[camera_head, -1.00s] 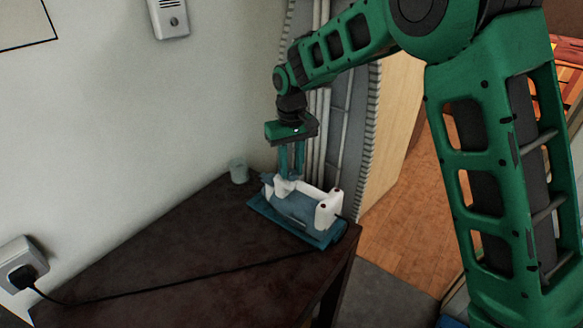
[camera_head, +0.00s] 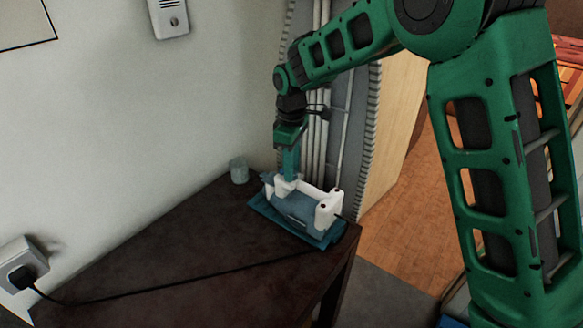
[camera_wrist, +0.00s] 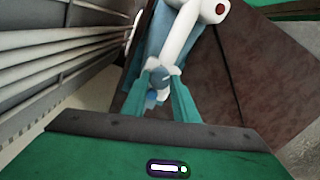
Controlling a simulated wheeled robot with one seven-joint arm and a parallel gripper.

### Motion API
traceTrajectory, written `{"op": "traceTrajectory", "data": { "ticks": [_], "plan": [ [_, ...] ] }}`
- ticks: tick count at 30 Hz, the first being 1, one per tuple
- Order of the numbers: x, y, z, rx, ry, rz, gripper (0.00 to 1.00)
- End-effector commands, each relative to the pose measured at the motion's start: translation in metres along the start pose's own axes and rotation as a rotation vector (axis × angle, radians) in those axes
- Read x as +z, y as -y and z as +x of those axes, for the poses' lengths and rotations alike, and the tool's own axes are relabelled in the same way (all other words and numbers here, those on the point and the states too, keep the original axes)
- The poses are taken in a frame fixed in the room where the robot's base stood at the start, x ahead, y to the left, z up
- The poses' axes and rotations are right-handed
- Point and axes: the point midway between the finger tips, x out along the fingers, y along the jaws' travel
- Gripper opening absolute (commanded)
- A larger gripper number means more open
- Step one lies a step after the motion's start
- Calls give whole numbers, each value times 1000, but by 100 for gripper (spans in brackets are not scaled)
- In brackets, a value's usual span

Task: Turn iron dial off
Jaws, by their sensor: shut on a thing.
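The iron (camera_head: 300,207), blue with a white handle frame, sits on a teal base on the dark table. My gripper (camera_head: 285,178) reaches down from above to the iron's far left end. In the wrist view my gripper (camera_wrist: 160,80) has its two teal fingers closed around a small pale, rounded part, which appears to be the iron's dial (camera_wrist: 158,76). The white handle (camera_wrist: 185,25) of the iron runs away from it toward a dark red spot at its end. The dial is largely hidden by the fingers in the head view.
A small translucent cup (camera_head: 238,171) stands left of the iron near the wall. A black cord crosses the table (camera_head: 190,240) to a plug (camera_head: 22,277) in the wall socket. Pipes (camera_head: 318,140) stand close behind the gripper.

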Motion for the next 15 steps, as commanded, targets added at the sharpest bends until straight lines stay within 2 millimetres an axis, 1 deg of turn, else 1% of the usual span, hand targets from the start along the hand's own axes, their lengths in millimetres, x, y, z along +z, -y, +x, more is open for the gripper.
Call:
{"op": "traceTrajectory", "data": {
  "ticks": [7, 15],
  "plan": [
    [1, -1, 0, 0, 1, -97, 4],
    [1, -1, 0, 1, 1, -133, 4]
  ]
}}
